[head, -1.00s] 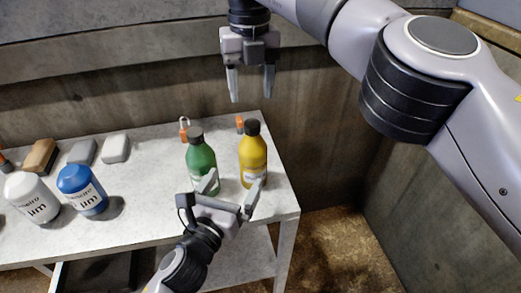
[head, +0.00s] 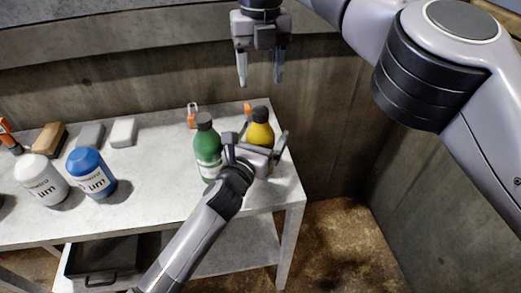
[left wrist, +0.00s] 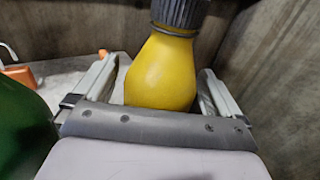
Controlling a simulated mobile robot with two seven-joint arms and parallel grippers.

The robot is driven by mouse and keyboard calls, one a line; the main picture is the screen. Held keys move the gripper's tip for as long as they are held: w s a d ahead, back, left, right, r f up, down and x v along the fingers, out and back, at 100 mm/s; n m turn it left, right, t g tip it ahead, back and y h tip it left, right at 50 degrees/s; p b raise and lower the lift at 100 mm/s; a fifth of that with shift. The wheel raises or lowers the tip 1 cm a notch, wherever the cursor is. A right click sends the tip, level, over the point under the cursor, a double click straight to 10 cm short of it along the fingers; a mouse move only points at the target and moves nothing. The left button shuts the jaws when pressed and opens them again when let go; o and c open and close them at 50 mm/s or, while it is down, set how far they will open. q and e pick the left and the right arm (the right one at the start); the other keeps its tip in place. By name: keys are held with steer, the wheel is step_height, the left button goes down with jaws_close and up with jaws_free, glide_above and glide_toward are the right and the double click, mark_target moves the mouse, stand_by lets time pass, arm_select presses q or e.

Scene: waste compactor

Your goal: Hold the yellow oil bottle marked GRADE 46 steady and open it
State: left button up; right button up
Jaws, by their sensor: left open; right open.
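The yellow bottle (head: 260,131) with a dark cap stands upright near the right end of the table, partly hidden by my left gripper. It also shows in the left wrist view (left wrist: 165,70), between the two fingers. My left gripper (head: 258,147) is open, with one finger on each side of the bottle; I cannot tell whether they touch it. The bottle's label is hidden, so I cannot read its grade. My right gripper (head: 261,84) is open and empty, above and behind the bottle.
A green bottle (head: 207,145) stands just left of the yellow one and shows in the left wrist view (left wrist: 22,135). Orange padlock-like items (head: 192,115) lie behind. A blue container (head: 92,173), a white container (head: 40,181) and several blocks occupy the table's left. A concrete wall stands behind.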

mark_target(260, 110)
arm_select(q)
steer(key=shift+w+d, duration=0.25)
steer(key=shift+w, duration=0.35)
jaws_close()
arm_select(e)
steer(key=m, duration=0.4)
steer(key=shift+m, duration=0.4)
steer(key=m, duration=1.7)
steer(key=shift+f+m, duration=0.3)
steer(key=shift+f, duration=3.7)
